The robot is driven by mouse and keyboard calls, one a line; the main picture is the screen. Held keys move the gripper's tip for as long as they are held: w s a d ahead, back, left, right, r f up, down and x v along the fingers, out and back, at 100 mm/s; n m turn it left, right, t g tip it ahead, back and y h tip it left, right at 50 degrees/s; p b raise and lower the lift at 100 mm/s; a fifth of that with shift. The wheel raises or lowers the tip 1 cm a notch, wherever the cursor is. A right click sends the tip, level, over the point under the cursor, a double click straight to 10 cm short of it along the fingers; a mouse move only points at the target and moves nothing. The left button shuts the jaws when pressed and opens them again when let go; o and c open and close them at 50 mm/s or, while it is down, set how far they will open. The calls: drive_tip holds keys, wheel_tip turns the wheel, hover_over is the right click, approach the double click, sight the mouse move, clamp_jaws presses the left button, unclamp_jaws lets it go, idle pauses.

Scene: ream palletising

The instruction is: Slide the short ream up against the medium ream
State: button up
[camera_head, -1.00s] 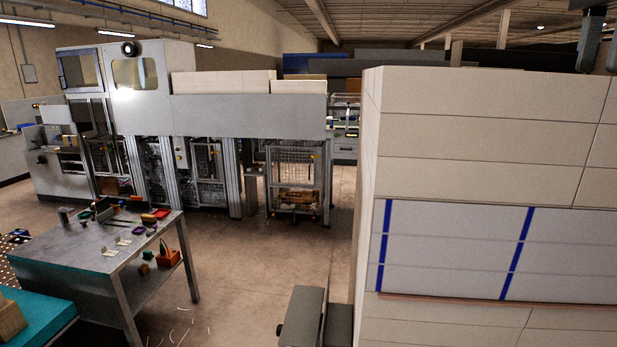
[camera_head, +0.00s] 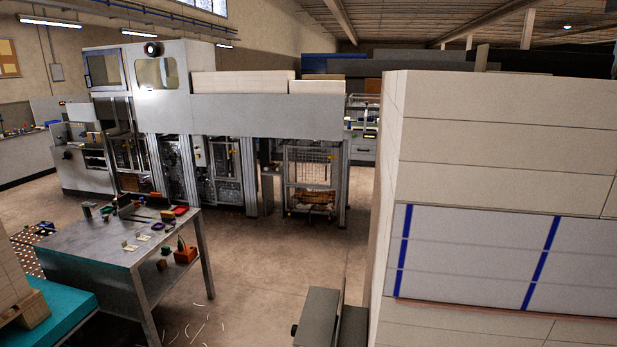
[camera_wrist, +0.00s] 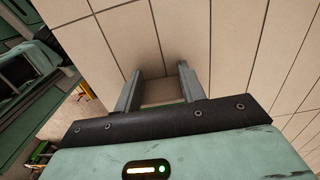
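I cannot pick out the short ream or the medium ream for certain. A pale block with line seams (camera_head: 12,280) stands at the far left edge of the head view, cut off by the frame, beside a wooden piece (camera_head: 32,310) on a teal surface (camera_head: 65,305). My gripper (camera_wrist: 158,78) shows in the wrist view with its two fingers apart and nothing clearly between them. It faces a beige surface with dark seams (camera_wrist: 235,50). My gripper does not show in the head view.
A tall beige stack (camera_head: 500,130) with a white, blue-striped panel (camera_head: 480,255) fills the right of the head view. A metal workbench (camera_head: 105,245) with small parts stands at left. A large machine (camera_head: 260,115) is behind. Open floor (camera_head: 275,260) lies between.

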drive_tip(key=shift+r+p, duration=1.55)
drive_tip(key=shift+p, duration=0.05)
drive_tip(key=shift+w+a+r+p, duration=0.1)
drive_tip(key=shift+a+r+p, duration=0.1)
drive_tip(key=shift+r+p, duration=0.25)
drive_tip(key=shift+w+a+r+p, duration=0.1)
drive_tip(key=shift+a+r+p, duration=0.05)
drive_tip(key=shift+r+p, duration=0.3)
drive_tip(key=shift+w+a+r, duration=0.1)
drive_tip(key=shift+a+r, duration=0.2)
drive_tip(key=shift+r, duration=0.25)
drive_tip(key=shift+a+r, duration=0.3)
drive_tip(key=shift+r, duration=0.2)
